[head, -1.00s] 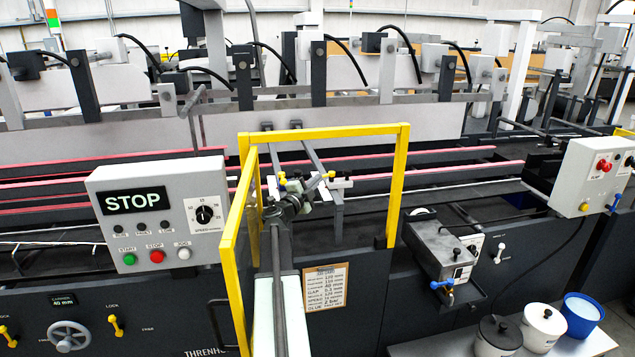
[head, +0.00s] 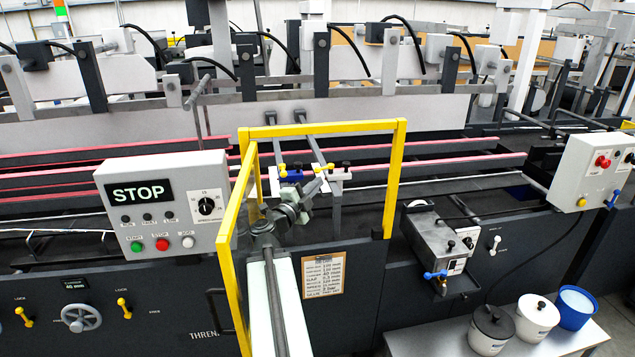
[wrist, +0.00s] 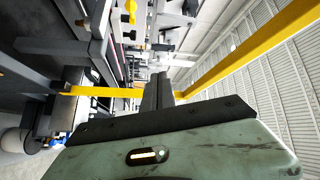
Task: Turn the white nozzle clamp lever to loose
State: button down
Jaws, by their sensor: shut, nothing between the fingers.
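The nozzle clamp area sits behind the yellow guard frame in the head view, with a blue block (head: 290,174), small yellow knobs and white parts (head: 340,176) close together. I cannot tell for certain which white part is the clamp lever; my gripper partly covers this spot. My gripper (head: 322,184) is shut and empty, just in front of and below these parts. I cannot tell if it touches any. In the wrist view its shut dark fingers (wrist: 158,92) point up toward small white and black parts (wrist: 162,47), and a yellow piece (wrist: 130,10) lies to their upper left.
The yellow guard frame (head: 398,180) surrounds my arm on the left, top and right. A control box marked STOP (head: 165,205) stands left. A grey unit with a blue valve (head: 435,275) is right. Pots (head: 537,318) stand on a low bench at lower right.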

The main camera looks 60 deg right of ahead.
jog(key=w+d+f+m+t+h+b, duration=0.1)
jog(key=f+m+b, duration=0.4)
jog(key=f+b, duration=0.6)
jog(key=w+d+t+b, duration=0.1)
jog(key=w+t+b, duration=0.1)
jog(key=b, duration=0.1)
jog(key=shift+d+f+h+b, duration=0.2)
jog(key=shift+d+h+b, duration=0.1)
jog(key=shift+d+h, duration=0.1)
jog(key=p, duration=0.3)
send_near(324, 168)
jog(key=s+d, duration=0.2)
jog(key=shift+s+f, duration=0.3)
jog(key=w, duration=0.1)
jog(key=w+d+r+p, duration=0.1)
jog(key=shift+w+d, duration=0.35)
jog(key=shift+w, duration=0.05)
